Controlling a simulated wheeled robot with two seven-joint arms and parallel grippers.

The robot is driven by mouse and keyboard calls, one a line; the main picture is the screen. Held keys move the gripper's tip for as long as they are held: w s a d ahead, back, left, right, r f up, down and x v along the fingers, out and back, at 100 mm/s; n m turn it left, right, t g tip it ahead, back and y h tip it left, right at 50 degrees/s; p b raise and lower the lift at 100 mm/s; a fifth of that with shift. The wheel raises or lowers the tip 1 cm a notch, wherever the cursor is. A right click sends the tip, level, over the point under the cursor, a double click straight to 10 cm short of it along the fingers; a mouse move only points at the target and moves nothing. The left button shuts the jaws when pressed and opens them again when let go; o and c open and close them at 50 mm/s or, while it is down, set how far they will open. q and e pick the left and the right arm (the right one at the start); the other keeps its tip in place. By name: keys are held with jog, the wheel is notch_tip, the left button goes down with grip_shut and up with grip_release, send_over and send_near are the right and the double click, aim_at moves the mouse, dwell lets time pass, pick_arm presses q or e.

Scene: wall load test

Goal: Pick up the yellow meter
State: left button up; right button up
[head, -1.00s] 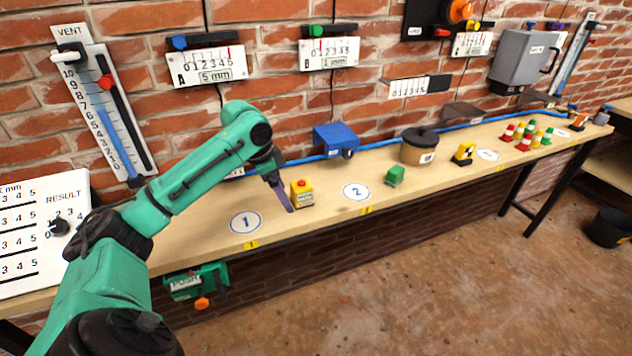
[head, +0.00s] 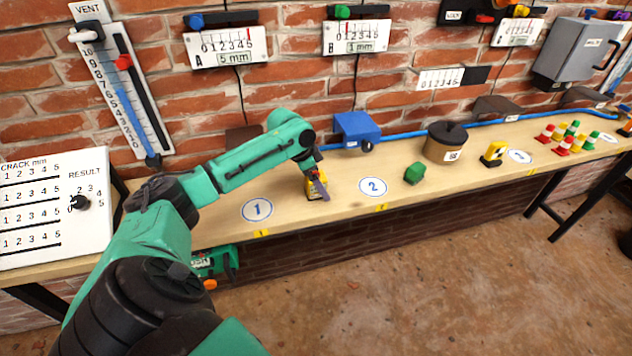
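A small yellow box (head: 311,193), which seems to be the yellow meter, stands on the wooden bench between the white discs marked 1 and 2. My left gripper (head: 320,186) comes down over it from above, and a dark finger crosses its front. The gripper and wrist hide the box's top and much of its face. I cannot tell whether the fingers touch it or how far apart they are. The box appears to rest on the bench. A second yellow item with a black base (head: 494,153) stands further right. My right gripper is not in view.
A blue box (head: 357,129) is behind, by a blue pipe along the wall. Small striped cones (head: 563,145) stand far right. Disc 1 (head: 257,210) is clear.

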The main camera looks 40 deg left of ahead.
pick_arm(q)
jog(key=shift+w+f, duration=0.1)
jog(key=shift+f, duration=0.1)
grip_shut()
jog(key=shift+r, duration=0.1)
